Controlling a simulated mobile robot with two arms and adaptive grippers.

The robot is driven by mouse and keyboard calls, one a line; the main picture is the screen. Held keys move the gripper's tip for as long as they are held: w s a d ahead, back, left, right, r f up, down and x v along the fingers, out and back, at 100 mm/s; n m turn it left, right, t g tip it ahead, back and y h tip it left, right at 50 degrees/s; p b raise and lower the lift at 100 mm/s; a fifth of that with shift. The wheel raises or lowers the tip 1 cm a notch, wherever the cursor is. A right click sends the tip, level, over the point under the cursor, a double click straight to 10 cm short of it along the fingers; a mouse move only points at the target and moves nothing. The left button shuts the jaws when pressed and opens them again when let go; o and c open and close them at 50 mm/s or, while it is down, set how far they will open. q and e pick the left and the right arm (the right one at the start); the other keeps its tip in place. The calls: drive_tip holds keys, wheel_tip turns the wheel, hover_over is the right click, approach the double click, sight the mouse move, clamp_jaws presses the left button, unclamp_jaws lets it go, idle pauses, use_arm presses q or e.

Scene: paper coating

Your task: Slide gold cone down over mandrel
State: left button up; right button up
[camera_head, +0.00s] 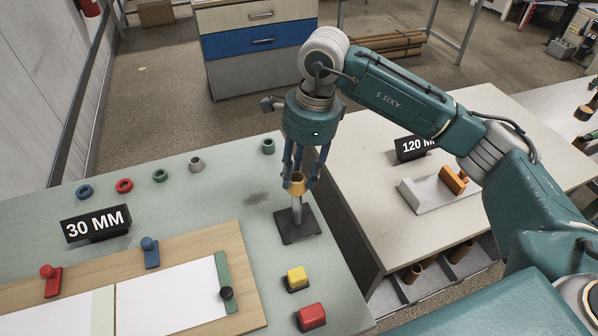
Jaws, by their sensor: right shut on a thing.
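The gold cone (296,184) is held between the fingers of my right gripper (297,180). The gripper points straight down and is shut on the cone. The mandrel (296,212) is a pale upright rod on a dark square base (297,226) near the right edge of the green table. The cone is at the top of the mandrel, in line with it. The rod's top is hidden by the cone and fingers, so how far it reaches inside cannot be told. My left gripper is not in view.
A wooden board (245,300) with paper is at left. A gap separates the right table (370,190).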

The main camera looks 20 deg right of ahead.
sight(299, 184)
drive_tip(key=shift+b, duration=0.6)
idle(0.9)
drive_tip(key=shift+f+b, duration=1.95)
drive_tip(key=shift+f, duration=0.05)
drive_tip(key=o, duration=1.3)
drive_tip(key=shift+r, duration=0.1)
drive_tip(key=r, duration=0.4)
drive_tip(key=d+r, duration=0.1)
drive_tip(key=r, duration=0.6)
drive_tip(key=shift+s+d+r, duration=0.2)
drive_tip(key=shift+d+r, duration=0.15)
drive_tip(key=shift+r, duration=0.05)
